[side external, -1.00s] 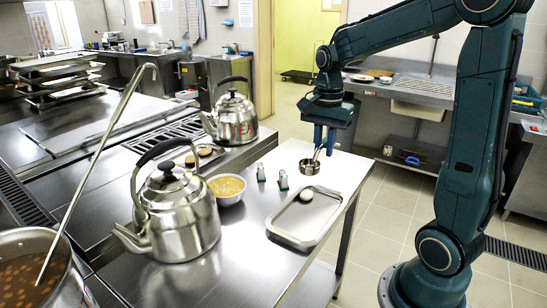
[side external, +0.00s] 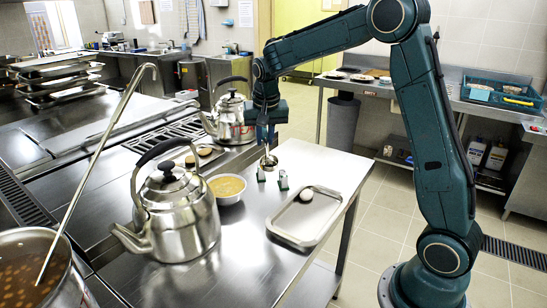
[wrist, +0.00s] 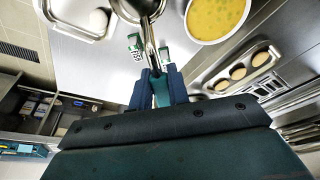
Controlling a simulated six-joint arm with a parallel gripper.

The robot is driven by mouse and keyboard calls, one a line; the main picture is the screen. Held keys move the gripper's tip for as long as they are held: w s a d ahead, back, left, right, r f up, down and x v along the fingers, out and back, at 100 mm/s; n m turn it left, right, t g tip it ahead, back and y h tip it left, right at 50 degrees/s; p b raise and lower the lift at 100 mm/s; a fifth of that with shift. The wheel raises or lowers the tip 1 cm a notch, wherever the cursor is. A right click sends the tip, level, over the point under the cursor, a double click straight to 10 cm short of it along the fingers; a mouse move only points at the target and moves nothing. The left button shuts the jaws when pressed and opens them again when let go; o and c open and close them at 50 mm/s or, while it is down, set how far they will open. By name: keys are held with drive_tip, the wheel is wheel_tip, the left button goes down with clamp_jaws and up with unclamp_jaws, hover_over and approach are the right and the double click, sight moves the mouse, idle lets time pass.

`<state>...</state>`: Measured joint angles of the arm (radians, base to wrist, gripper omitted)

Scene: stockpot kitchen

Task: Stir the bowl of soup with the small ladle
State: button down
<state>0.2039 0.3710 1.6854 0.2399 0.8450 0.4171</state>
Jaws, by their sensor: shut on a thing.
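My gripper (side external: 266,136) is shut on the small ladle (side external: 269,162), a short steel ladle that hangs below the fingers. In the wrist view the ladle's cup (wrist: 138,8) is cut by the top edge and its handle runs back into my fingers (wrist: 160,75). The bowl of soup (side external: 227,190) is white with yellow-orange soup and stands on the steel counter, left of the ladle in the side view.
Two small shakers (side external: 283,180) stand near the bowl. A metal tray (side external: 290,222) with a white egg-like item (side external: 307,195) is at the right.

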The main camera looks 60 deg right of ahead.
drive_tip(key=w+a+f+n+t, duration=0.1)
drive_tip(key=w+a+n+t, duration=0.1)
drive_tip(key=w, duration=0.6)
drive_tip(key=w+a+f+n+t+y, duration=0.1)
drive_tip(key=w+a+f+n+t, duration=0.1)
drive_tip(key=w+n, duration=0.3)
drive_tip(key=w+a, duration=0.1)
drive_tip(key=w, duration=0.1)
drive_tip(key=shift+w+a+f+n+y, duration=0.3)
drive_tip(key=shift+w+a+n, duration=0.1)
drive_tip(key=shift+f, duration=0.2)
drive_tip(key=shift+f, duration=4.05)
drive_tip(key=shift+d, duration=0.2)
